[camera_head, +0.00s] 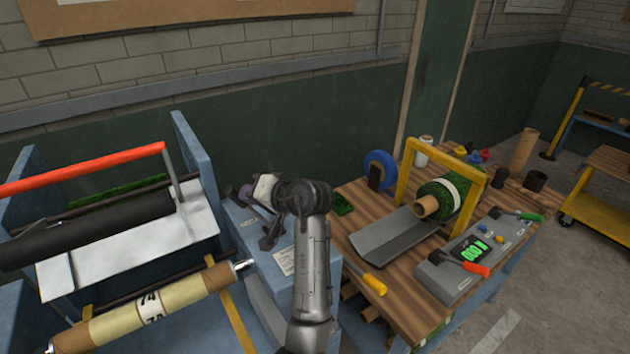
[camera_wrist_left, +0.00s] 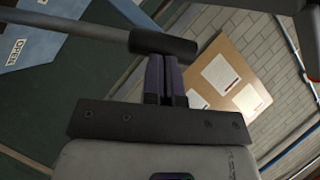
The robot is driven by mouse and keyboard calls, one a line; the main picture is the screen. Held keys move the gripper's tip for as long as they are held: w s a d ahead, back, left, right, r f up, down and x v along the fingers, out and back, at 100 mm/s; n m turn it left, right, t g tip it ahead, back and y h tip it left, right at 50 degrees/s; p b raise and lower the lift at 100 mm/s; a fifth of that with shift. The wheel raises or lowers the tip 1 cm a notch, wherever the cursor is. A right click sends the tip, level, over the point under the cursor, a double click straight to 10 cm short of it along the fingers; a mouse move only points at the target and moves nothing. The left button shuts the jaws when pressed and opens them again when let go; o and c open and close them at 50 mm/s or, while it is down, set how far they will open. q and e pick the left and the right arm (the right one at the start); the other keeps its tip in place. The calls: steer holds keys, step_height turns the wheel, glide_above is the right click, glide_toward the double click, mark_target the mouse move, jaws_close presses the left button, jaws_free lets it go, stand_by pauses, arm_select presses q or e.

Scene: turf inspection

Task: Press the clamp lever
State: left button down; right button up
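The clamp lever shows in the left wrist view as a grey rod with a dark cylindrical grip (camera_wrist_left: 163,45) lying across the tips of my left gripper (camera_wrist_left: 164,62). The two purple-grey fingers are side by side with almost no gap, and the grip is not seen between them. Whether they touch it I cannot tell. In the head view my left gripper (camera_head: 245,193) points left above the blue cabinet (camera_head: 262,245), beside the dark end of the lever (camera_head: 231,190). The arm and wrist hide part of the cabinet top. My right gripper is not in view.
A red handle bar (camera_head: 85,170) and a paper-wrapped roll (camera_head: 150,308) are at the left. The wooden bench (camera_head: 395,275) at the right holds a turf roll (camera_head: 440,198), a yellow frame (camera_head: 405,180) and a control box (camera_head: 455,275). Space above the cabinet is open.

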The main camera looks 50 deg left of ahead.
arm_select(q)
steer(key=shift+s+a+f, duration=0.1)
steer(key=w+a+p+v, duration=0.1)
steer(key=w+v, duration=0.1)
steer(key=v, duration=1.1)
steer(key=shift+w+r+p, duration=0.4)
steer(key=shift+r, duration=0.05)
